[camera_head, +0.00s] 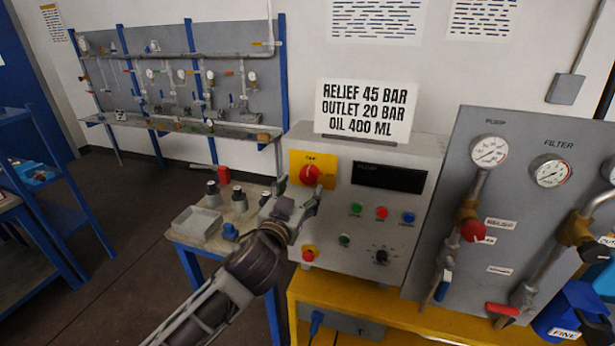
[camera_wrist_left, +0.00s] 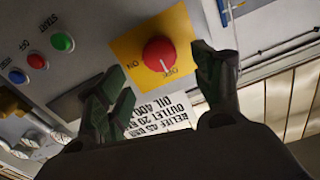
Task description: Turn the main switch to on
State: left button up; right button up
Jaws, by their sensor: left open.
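The main switch (camera_head: 310,174) is a red rotary knob on a yellow plate at the upper left of the grey control panel (camera_head: 343,215). It also shows in the left wrist view (camera_wrist_left: 159,54), with "ON" printed to its left there. A small pale mark on the knob faces the other label, which is too small to read surely. My left gripper (camera_head: 298,194) is open in front of the panel, just below the knob. In the left wrist view its fingers (camera_wrist_left: 162,92) stand apart, with the knob beyond them, and nothing is held. My right gripper is out of view.
Green, red and blue buttons (camera_head: 381,212) and a black dial (camera_head: 381,257) sit lower on the panel. A red stop knob (camera_head: 309,253) is near the left forearm. A sign (camera_head: 366,108) stands on top. A gauge board (camera_head: 500,215) is at right, a small table (camera_head: 190,240) at left.

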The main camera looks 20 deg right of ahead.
aim_at(308, 177)
pick_arm(q)
jog(key=shift+x, duration=0.85)
jog(key=shift+p+x, duration=0.4)
jog(key=shift+x, duration=2.3)
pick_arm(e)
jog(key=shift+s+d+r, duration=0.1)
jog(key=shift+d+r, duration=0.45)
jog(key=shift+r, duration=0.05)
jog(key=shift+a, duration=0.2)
pick_arm(q)
jog(key=shift+c, duration=1.1)
jog(key=c, duration=0.8)
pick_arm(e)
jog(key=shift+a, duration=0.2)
